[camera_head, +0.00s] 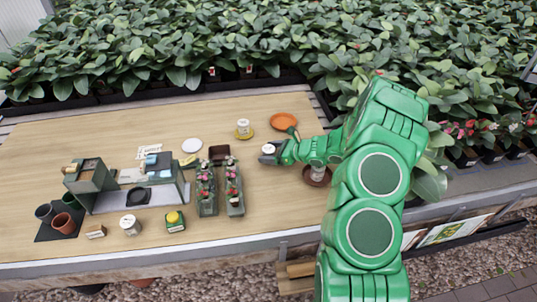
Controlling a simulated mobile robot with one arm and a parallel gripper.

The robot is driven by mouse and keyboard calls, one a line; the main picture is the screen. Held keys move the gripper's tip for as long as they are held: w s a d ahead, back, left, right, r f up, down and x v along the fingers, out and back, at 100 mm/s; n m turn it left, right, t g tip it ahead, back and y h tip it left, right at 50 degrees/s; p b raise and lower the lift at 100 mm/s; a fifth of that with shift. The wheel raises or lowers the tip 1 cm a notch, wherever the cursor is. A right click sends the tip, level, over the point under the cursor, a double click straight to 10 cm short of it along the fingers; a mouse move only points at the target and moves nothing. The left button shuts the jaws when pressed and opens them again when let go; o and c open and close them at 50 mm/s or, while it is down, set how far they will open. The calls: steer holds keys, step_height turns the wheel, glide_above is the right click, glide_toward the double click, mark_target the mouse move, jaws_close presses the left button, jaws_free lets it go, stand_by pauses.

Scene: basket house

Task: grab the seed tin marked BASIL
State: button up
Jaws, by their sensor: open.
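My gripper (268,156) is at the right part of the wooden table, reaching left from my green arm. It is open. A small round white-topped thing (268,148), perhaps a tin, shows right at the fingers; I cannot tell whether it stands between them or just behind. Other tin-like things are a white and yellow one (243,127) on a yellow saucer, a white-lidded one (130,224) at the front left, and one partly hidden by my arm (318,171) on a brown saucer. No label is readable, so I cannot tell which is marked BASIL.
Two planters (206,190) with small plants stand left of my gripper. An orange plate (283,121) and a white plate (192,145) lie farther back. Pots (64,223) and a grey-green organiser (95,178) are at the left. Leafy plants (180,50) line the back edge.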

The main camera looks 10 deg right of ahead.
steer(key=shift+x, duration=1.15)
steer(key=shift+c, duration=0.4)
steer(key=c, duration=1)
steer(key=shift+r, duration=0.15)
